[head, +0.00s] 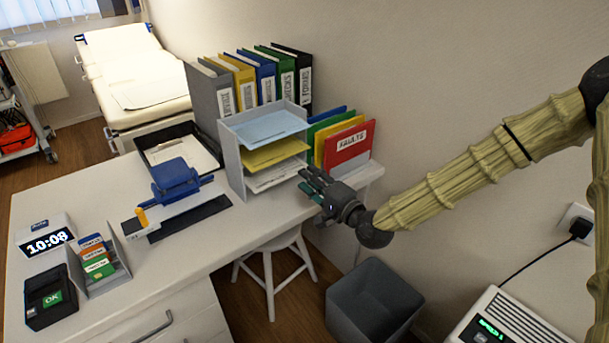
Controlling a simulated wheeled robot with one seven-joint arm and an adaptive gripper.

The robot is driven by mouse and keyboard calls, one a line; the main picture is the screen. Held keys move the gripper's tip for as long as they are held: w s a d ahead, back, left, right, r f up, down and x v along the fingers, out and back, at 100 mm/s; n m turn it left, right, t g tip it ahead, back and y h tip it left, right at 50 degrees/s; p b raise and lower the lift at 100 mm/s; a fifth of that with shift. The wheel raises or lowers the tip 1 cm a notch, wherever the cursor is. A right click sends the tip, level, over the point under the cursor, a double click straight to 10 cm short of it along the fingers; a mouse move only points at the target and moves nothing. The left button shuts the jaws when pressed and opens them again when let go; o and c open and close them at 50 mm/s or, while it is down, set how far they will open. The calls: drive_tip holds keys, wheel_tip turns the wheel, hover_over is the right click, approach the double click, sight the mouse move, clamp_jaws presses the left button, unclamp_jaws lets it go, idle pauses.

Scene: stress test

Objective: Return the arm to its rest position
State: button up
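My gripper (312,186) is at the end of my arm, which reaches in from the right. It is just in front of the desk's right end, near the letter tray and the coloured folders. Its dark fingers point left, toward the letter tray. The fingers are small and seen at an angle, so I cannot tell whether they are open or shut. I see no object clearly held in them.
The desk (150,265) bears a letter tray (236,160), a red folder (348,148), a blue-handled device (175,178) and a clock (45,240). A stool (270,250), a grey bin (370,300) and a white heater-like unit (505,320) stand below. A wall is behind.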

drive_tip(key=shift+s+d, duration=0.1)
idle(0.3)
drive_tip(key=s+d+f+n+g+h+p, duration=0.15)
drive_tip(key=s+f+g, duration=0.25)
drive_tip(key=s+f, duration=0.65)
drive_tip(key=s+d+f+n+g+h+p, duration=0.1)
drive_tip(key=s+f+n+g+h, duration=0.2)
drive_tip(key=s+f, duration=0.8)
drive_tip(key=s+d+f+n+g+h, duration=0.2)
drive_tip(key=s+d+f, duration=0.2)
drive_tip(key=s, duration=0.4)
drive_tip(key=s+d+f+n+g+h+p, duration=0.1)
drive_tip(key=s+d+f+n+g+h, duration=0.1)
drive_tip(key=s+d, duration=0.4)
drive_tip(key=s+d+f+n+g+h, duration=0.2)
drive_tip(key=s+d+f, duration=0.3)
drive_tip(key=s, duration=0.4)
drive_tip(key=shift+s+d+f+g+p, duration=0.3)
drive_tip(key=shift+f+g, duration=0.2)
drive_tip(key=shift+g, duration=0.3)
